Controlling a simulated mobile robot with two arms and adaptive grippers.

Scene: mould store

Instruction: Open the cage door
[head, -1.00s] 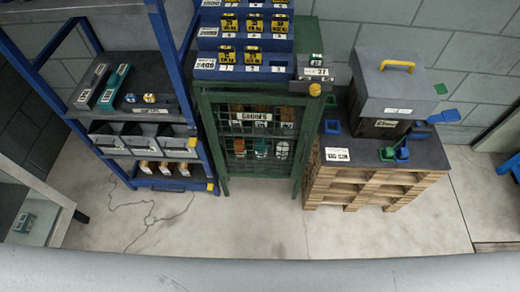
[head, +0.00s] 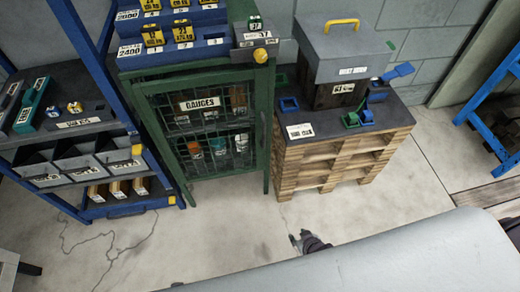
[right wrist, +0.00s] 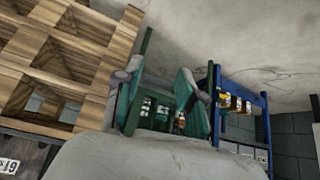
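The green cage (head: 265,130) stands between the blue rack and the pallet stack. Its mesh door, with a GAUGES label (head: 200,104), looks shut, and bottles and jars show behind the mesh. A yellow knob (head: 260,55) sits on a grey piece at the cage's top right corner. My right gripper (head: 297,240) is low over the floor, in front of and to the right of the cage, apart from it. In the right wrist view its two fingers (right wrist: 160,88) stand apart, with the cage (right wrist: 163,118) beyond them. My left gripper is not in view.
The blue rack (head: 107,75) with bins stands left of the cage. Right of it, a wooden pallet stack (head: 335,162) carries a grey toolbox (head: 345,50) and small blue and green items. A blue stand (head: 485,90) is far right. The floor (head: 225,225) before the cage is clear.

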